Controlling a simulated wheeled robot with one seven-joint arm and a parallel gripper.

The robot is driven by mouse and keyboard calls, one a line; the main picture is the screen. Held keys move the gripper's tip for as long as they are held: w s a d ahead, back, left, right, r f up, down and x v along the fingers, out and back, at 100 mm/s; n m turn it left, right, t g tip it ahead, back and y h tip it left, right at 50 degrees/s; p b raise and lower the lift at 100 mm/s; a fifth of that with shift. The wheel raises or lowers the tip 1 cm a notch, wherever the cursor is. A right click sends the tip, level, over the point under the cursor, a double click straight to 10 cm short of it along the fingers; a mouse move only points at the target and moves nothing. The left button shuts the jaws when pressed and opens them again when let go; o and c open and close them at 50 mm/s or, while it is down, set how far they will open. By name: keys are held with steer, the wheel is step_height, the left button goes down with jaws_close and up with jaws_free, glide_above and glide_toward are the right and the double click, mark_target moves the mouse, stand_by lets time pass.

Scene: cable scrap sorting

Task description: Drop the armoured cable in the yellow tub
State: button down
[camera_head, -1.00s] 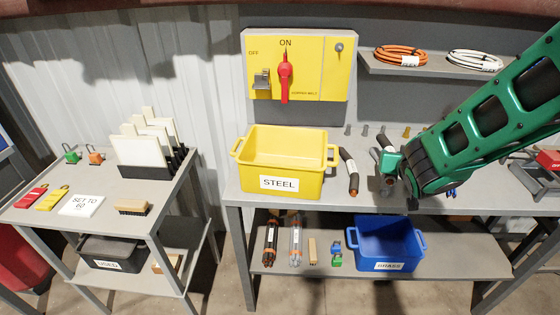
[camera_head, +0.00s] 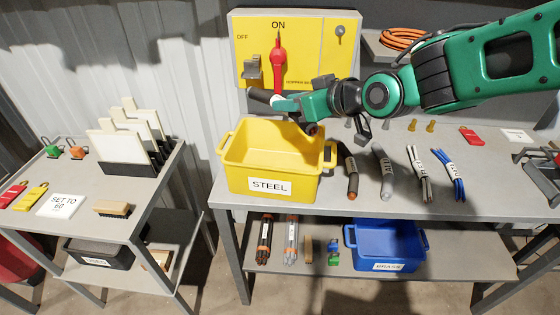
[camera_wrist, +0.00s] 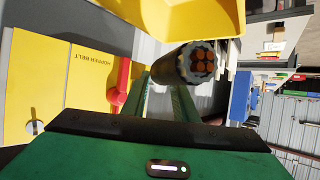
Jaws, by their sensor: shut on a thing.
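The yellow tub (camera_head: 233,183), labelled STEEL, stands on the left part of the bench. Its yellow wall also shows at the top of the wrist view (camera_wrist: 225,15). My gripper (camera_head: 284,104) is above the tub's back edge, shut on the armoured cable (camera_head: 260,95). The wrist view shows the cable's cut end (camera_wrist: 197,62), with a grey armour ring around copper cores, close to the tub. In the head view, my gripper hides the cable's middle. I cannot tell whether the cable touches the tub.
The yellow switch panel (camera_head: 305,70) with its red lever (camera_head: 278,65) is close behind my gripper. A black cable (camera_head: 349,172), a grey cable (camera_head: 382,172) and wire bundles lie right of the tub. A blue BRASS tub (camera_head: 387,245) stands on the lower shelf.

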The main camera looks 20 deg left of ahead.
steer(key=shift+s+a+f, duration=0.1)
steer(key=shift+a+f, duration=0.05)
steer(key=shift+f, duration=1.2)
steer(key=shift+s+a+f, duration=0.1)
steer(key=shift+f, duration=1.2)
steer(key=shift+w, duration=0.1)
steer(key=c, duration=1.3)
jaws_free()
steer(key=shift+c, duration=0.2)
steer(key=shift+f, duration=0.1)
steer(key=v, duration=1.1)
steer(key=shift+w+f, duration=0.1)
steer(key=shift+w, duration=0.1)
